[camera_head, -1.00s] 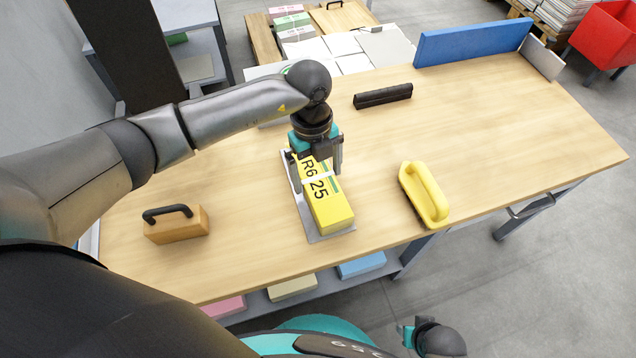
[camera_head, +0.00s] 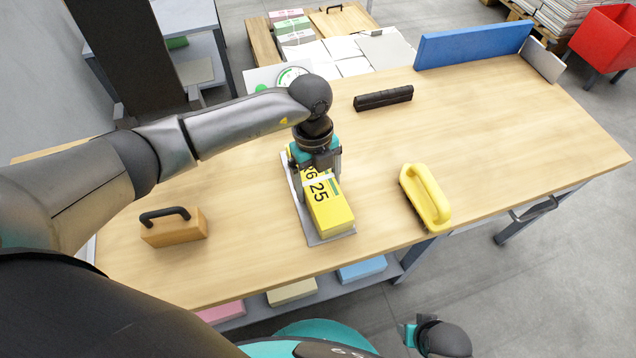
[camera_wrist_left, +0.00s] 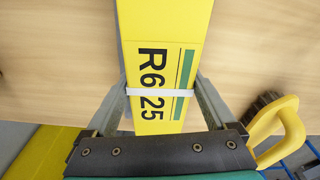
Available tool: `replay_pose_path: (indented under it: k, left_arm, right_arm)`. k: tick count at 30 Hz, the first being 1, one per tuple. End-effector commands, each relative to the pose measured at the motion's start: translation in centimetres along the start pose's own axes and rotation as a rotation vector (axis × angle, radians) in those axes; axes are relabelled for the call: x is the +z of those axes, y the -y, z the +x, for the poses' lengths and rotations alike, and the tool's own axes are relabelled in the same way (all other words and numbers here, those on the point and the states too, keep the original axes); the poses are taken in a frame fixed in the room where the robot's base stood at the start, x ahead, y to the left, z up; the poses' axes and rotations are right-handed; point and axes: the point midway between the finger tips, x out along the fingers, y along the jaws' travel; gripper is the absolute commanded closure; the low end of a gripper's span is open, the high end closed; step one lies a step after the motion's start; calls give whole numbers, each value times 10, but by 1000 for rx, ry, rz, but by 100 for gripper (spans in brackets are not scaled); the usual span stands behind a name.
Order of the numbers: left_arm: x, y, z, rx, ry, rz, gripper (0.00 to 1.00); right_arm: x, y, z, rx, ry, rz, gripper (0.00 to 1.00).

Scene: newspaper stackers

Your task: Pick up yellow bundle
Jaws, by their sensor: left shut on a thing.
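The yellow bundle (camera_head: 330,208) lies on a thin grey metal plate (camera_head: 307,225) on the wooden table. It bears the print "R6 25", a green stripe and a white strap around it. My left gripper (camera_head: 316,180) comes down over the bundle's far part and is shut on it, with a finger on each side. In the left wrist view the bundle (camera_wrist_left: 163,40) runs between the two fingers, close to the white strap (camera_wrist_left: 160,92). My right gripper (camera_head: 408,334) shows at the bottom, below the table's front edge; its fingers are too small and partly hidden to judge.
A yellow-handled tool (camera_head: 427,197) lies right of the bundle. A wooden block with a black handle (camera_head: 174,228) stands at the left. A black bar (camera_head: 384,97) lies farther back, near a blue board (camera_head: 472,45).

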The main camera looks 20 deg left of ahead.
Motion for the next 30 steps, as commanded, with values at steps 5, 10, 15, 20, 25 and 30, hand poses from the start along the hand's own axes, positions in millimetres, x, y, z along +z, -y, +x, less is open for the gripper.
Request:
replay_pose_path:
  k: [5,10,15,20,25,30]
  left_arm:
    - [0,0,0,0,0,-1,62]
    - [0,0,0,0,0,-1,81]
    - [0,0,0,0,0,-1,100]
    - [0,1,-1,-4,0,-1,100]
    - [0,1,-1,-3,0,-1,100]
    - [0,1,-4,-3,1,0,100]
  right_arm:
    - [0,0,0,0,0,0,50]
    - [0,0,0,0,0,0,50]
    - [0,0,0,0,0,0,50]
    - [0,0,0,-1,0,0,50]
    - [0,0,0,-1,0,0,50]
    - [0,0,0,-1,-2,0,50]
